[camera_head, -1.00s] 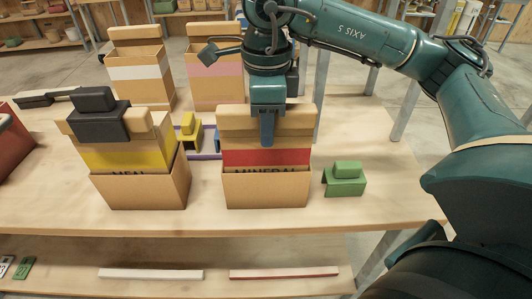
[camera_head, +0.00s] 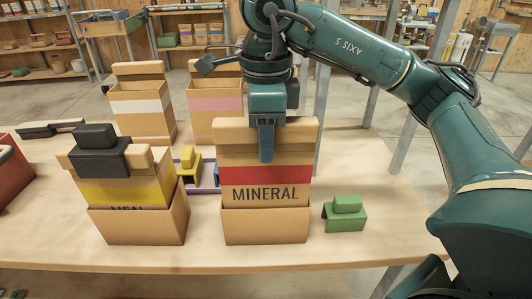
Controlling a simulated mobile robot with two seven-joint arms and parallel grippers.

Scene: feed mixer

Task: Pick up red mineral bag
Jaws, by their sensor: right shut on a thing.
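The red mineral bag (camera_head: 265,178), tan with a red band and the word MINERAL, stands upright in the head view. Its lower part is hidden inside an open cardboard box (camera_head: 265,225) on the table. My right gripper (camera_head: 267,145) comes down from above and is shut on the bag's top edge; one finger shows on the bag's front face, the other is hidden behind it. My left gripper is not in view.
To the left, a yellow-banded bag (camera_head: 115,190) sits in a box with a black clip (camera_head: 98,150) on top. Two open boxes (camera_head: 143,107) (camera_head: 213,112) stand behind. A green block (camera_head: 345,214) lies to the right on the wooden table (camera_head: 385,225). A yellow piece (camera_head: 191,168) lies between the boxes.

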